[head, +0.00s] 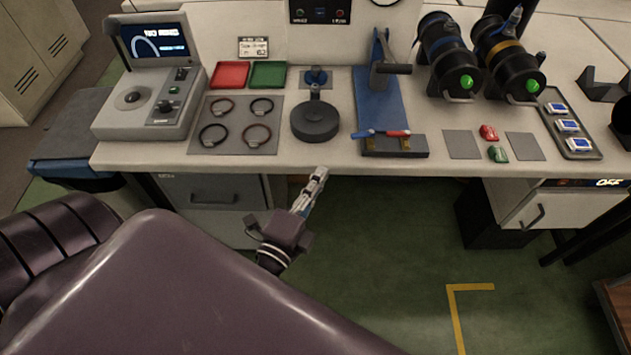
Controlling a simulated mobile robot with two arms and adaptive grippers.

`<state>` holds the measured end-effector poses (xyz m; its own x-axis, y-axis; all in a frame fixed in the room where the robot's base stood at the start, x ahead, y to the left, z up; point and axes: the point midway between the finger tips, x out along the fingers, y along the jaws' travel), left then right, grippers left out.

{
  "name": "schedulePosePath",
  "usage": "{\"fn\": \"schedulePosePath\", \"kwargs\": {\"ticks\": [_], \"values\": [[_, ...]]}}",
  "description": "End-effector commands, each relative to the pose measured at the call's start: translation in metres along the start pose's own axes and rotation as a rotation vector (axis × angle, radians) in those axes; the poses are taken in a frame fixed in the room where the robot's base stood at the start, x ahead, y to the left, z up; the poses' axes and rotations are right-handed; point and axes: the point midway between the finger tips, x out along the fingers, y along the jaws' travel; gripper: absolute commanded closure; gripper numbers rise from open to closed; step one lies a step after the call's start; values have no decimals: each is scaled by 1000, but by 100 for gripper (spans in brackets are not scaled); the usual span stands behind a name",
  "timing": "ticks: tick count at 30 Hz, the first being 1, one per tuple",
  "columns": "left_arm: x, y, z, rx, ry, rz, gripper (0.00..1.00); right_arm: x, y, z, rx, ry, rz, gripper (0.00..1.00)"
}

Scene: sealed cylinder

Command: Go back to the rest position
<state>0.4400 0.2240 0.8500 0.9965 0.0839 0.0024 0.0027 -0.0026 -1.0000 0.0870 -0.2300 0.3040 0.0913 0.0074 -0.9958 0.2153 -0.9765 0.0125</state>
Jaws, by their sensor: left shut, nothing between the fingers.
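My left gripper (314,185) is shut and empty. It is just in front of the table's front edge, over the floor, and points up toward the table. My left arm fills the lower left of the head view. My right gripper does not show. On the table (330,158) stand two black cylinders, one with a blue band (444,50) and one with a yellow band (504,55), each with a green knob at its front end.
A grey console (150,105), red tray (229,75), green tray (268,74), mat with several rings (235,140), round black device (315,122) and blue press stand (380,100) crowd the table. Drawers (215,192) hang below. Green floor (400,240) is clear at centre.

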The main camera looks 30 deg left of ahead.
Motion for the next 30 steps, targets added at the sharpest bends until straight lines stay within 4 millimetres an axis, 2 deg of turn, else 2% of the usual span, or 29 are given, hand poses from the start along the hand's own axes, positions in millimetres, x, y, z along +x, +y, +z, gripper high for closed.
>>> {"fn": "schedulePosePath", "kwargs": {"ticks": [16,18,20,23,26,27,29,30], "values": [[0,0,0,-1,0,0,100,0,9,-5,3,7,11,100],[1,5,1,-1,-3,10,100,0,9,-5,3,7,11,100],[2,17,4,-4,-10,36,100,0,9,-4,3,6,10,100],[4,60,14,-16,-34,128,100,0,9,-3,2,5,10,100],[1,128,31,-45,-77,273,100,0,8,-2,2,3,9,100],[-3,158,38,-64,-98,338,100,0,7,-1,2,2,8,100],[-12,202,50,-99,-133,436,100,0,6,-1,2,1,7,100],[-21,231,57,-127,-159,500,100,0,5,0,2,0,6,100]]}}
